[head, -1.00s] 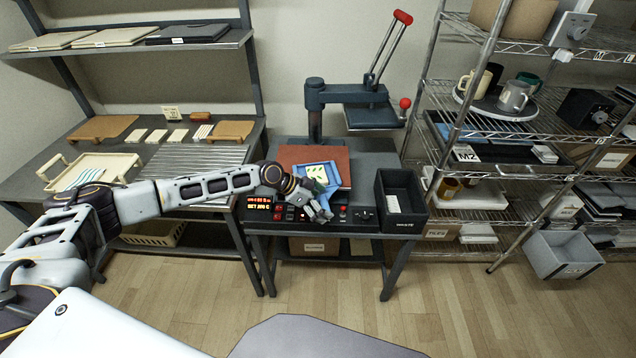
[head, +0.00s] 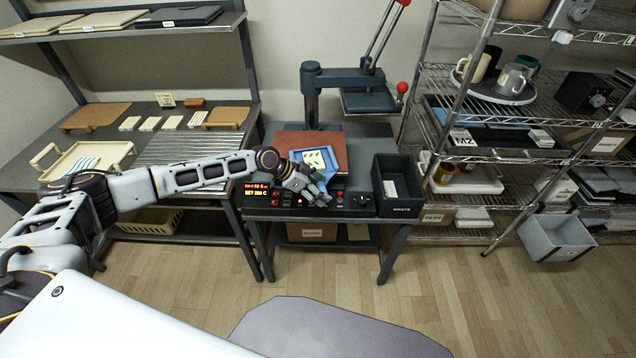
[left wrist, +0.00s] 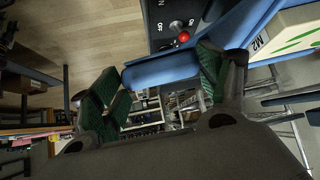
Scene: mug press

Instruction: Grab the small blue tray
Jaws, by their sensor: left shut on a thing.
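The small blue tray (head: 331,172) lies on the brown-red plate (head: 290,142) of the press, towards its front right. My left gripper (head: 319,188) is at the tray's front edge, above the control panel. In the left wrist view the tray's blue edge (left wrist: 160,70) runs between the green-padded fingers, and the gripper is shut on it. The fingers partly hide the tray's front. My right gripper is not in view.
The press's raised head (head: 368,102) and its lever stand behind the tray. A black waste bin (head: 398,208) stands to the right on the bench. A wire shelf (head: 490,118) with mugs is farther right. A side table with a cream tray (head: 88,160) is on the left.

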